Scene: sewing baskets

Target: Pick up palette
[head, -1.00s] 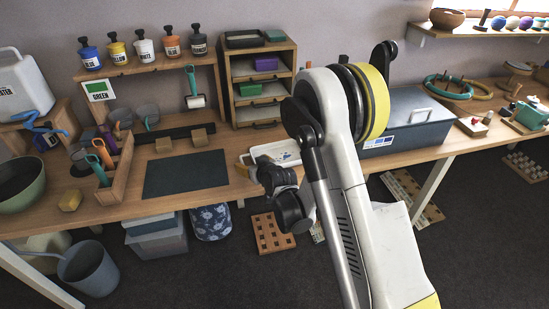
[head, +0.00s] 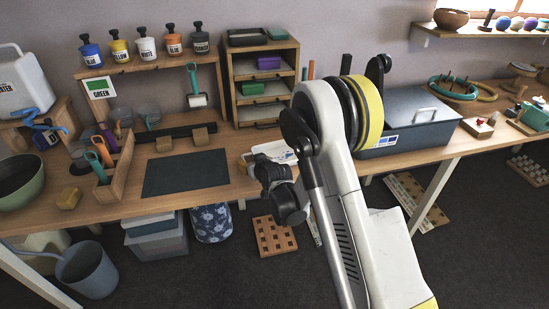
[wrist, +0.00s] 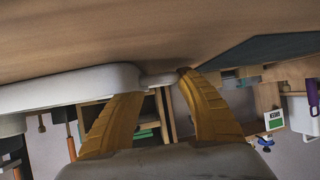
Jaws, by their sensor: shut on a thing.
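The palette (head: 275,151) is a white, flat, tray-like piece at the front of the bench in the head view, right of the dark green mat. My arm covers part of it. In the wrist view the palette (wrist: 65,90) appears as a white edge with a narrow end tab. My gripper (wrist: 161,82) has its two yellow fingers on either side of that tab, shut on it. The palette is close to the wooden bench top; I cannot tell whether it still touches it.
A dark green mat (head: 186,174) lies left of the palette. A wooden drawer unit (head: 284,61) stands behind it, and a grey-blue toolbox (head: 409,133) to the right. A wooden caddy (head: 117,178) and a yellow sponge (head: 68,198) are at the left.

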